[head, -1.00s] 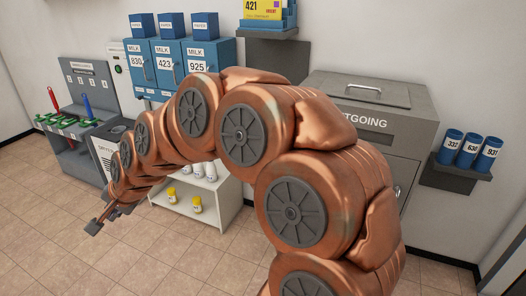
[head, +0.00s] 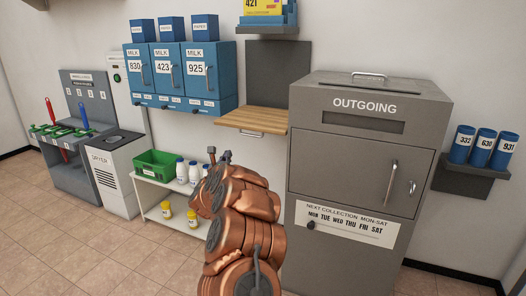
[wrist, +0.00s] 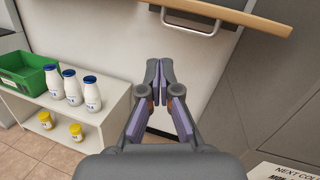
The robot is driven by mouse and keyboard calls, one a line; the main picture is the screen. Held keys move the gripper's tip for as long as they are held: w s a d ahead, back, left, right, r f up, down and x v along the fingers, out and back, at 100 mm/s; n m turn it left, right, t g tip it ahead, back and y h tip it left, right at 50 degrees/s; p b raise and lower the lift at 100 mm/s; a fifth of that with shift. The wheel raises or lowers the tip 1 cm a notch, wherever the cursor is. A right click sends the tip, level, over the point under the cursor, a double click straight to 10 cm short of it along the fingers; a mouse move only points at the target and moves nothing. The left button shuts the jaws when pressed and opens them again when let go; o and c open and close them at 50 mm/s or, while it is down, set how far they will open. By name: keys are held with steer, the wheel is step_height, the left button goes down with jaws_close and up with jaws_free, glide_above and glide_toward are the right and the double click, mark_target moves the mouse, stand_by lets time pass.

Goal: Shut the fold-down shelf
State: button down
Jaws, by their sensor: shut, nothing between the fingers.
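The fold-down shelf (head: 254,119) is a wooden board that sticks out level from a grey wall panel (head: 278,68), between the blue milk boxes and the outgoing mailbox. A metal handle (head: 251,134) hangs at its front edge. In the wrist view the shelf (wrist: 237,13) crosses the top right, with its handle (wrist: 190,20) below the edge. My gripper (wrist: 159,66) is shut and empty, below the handle and apart from it. In the head view my gripper (head: 219,154) shows small above my copper arm, lower than the shelf and to its left.
The grey outgoing mailbox (head: 365,145) stands close on the right. A low white rack (head: 152,190) with a green crate (head: 157,164) and several white bottles (wrist: 73,88) stands at left below. Blue milk boxes (head: 184,73) hang left of the shelf.

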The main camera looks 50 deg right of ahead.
steer(key=s+d+f+m+g+h+b, duration=0.2)
steer(key=s+d+f+m+g+h, duration=0.25)
steer(key=s+d, duration=0.25)
steer(key=w+d+r, duration=0.2)
steer(key=d+r, duration=0.5)
steer(key=d, duration=0.2)
steer(key=shift+w+r+m+y, duration=0.15)
steer(key=shift+w+m+y, duration=0.2)
steer(key=shift+m+y, duration=0.1)
